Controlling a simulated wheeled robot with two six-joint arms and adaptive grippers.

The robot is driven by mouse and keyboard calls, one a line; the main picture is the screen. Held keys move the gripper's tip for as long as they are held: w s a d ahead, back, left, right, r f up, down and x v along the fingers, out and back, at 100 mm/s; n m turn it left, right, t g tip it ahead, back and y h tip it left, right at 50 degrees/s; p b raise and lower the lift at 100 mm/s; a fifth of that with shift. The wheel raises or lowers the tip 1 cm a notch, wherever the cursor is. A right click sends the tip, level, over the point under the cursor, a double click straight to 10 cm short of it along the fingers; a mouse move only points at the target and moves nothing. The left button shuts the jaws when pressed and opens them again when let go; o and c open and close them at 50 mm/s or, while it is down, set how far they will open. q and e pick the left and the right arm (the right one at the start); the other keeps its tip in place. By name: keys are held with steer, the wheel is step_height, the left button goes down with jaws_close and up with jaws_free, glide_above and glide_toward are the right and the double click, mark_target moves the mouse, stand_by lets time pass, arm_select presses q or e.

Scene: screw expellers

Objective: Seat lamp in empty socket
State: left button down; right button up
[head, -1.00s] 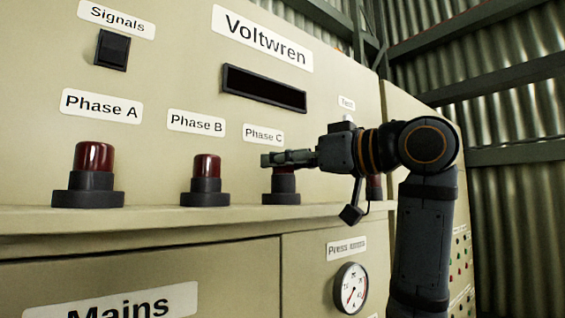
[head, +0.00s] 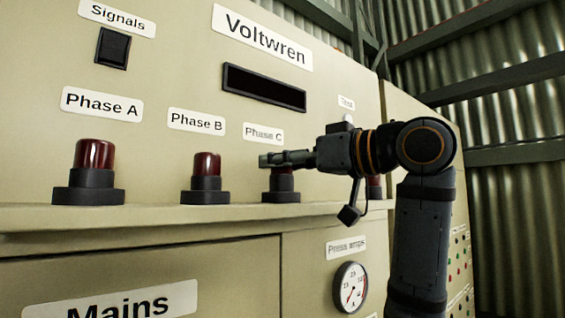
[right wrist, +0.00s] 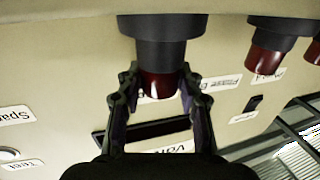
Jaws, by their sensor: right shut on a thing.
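My right gripper (head: 283,159) reaches in from the right at the Phase C position and is shut on a red lamp (head: 281,171). In the right wrist view, turned upside down, the fingers (right wrist: 159,82) stand on both sides of the lamp's red glass (right wrist: 157,84). The lamp's base end meets the dark Phase C socket (head: 281,189), also large in the wrist view (right wrist: 168,38), with no clear gap. Whether it is fully seated I cannot tell. Red lamps stand upright in the Phase A (head: 95,155) and Phase B (head: 207,165) sockets. My left gripper is out of view.
The sockets stand on a narrow ledge (head: 150,215) of the beige cabinet. A round gauge (head: 350,288) sits below. The ledge between sockets is clear.

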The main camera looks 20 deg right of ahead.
mark_target(291, 167)
steer(key=shift+f+b, duration=0.35)
steer(key=shift+f, duration=0.1)
steer(key=o, duration=0.9)
steer(key=shift+s+d+b, duration=0.35)
steer(key=shift+s+d, duration=0.1)
steer(key=shift+s, duration=0.15)
steer(key=shift+b+v, duration=0.95)
steer(key=shift+v, duration=1.8)
steer(key=b+v, duration=0.1)
steer(key=v, duration=0.3)
steer(key=shift+r, duration=0.1)
